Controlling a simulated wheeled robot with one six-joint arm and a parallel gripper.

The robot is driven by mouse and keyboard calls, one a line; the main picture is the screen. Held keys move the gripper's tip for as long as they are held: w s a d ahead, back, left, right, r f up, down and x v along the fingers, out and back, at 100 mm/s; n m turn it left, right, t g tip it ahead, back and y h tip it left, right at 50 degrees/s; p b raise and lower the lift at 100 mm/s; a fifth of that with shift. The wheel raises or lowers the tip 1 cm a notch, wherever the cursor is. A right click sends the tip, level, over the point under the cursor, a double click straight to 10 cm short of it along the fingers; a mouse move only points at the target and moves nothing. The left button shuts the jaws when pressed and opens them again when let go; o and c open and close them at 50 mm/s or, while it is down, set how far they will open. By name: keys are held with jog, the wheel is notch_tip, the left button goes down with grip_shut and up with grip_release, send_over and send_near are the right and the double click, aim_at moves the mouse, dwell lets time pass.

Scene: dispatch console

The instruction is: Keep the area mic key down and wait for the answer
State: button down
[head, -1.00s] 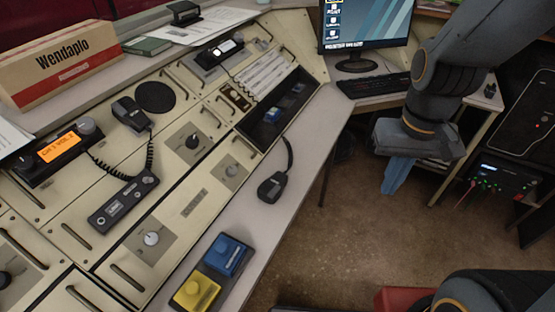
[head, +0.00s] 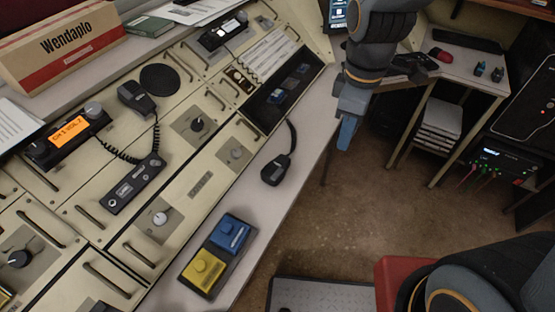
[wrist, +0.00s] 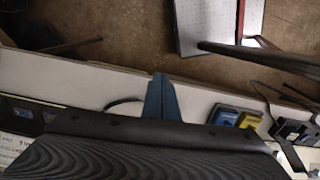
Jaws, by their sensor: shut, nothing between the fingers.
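A box on the console's front ledge carries a blue key (head: 229,234) and a yellow key (head: 202,270); I cannot read which is the area mic key. Both keys also show in the wrist view, blue (wrist: 222,115) and yellow (wrist: 249,120). My gripper (head: 346,132) points down, its blue fingers shut and empty, to the right of the ledge and well away from the keys. In the wrist view the fingertips (wrist: 160,78) are together, left of the key box. A black hand mic (head: 276,170) lies on the ledge; another (head: 136,98) is on the console.
An orange-lit display (head: 69,135) is at the left. A box marked Wendaplo (head: 70,45) stands at the back left. A side desk (head: 465,72) with shelves below it is at the right. A red thing (head: 400,268) is at lower right. Floor between is mostly clear.

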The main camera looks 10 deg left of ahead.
aim_at(278, 173)
jog(key=s+a+r+n+p, duration=0.1)
jog(key=a+r+n+p, duration=0.2)
jog(key=a+n, duration=1.1)
jog(key=n, duration=0.3)
jog(key=shift+a, duration=0.25)
notch_tip(278, 173, down, 14)
jog(key=p, duration=0.3)
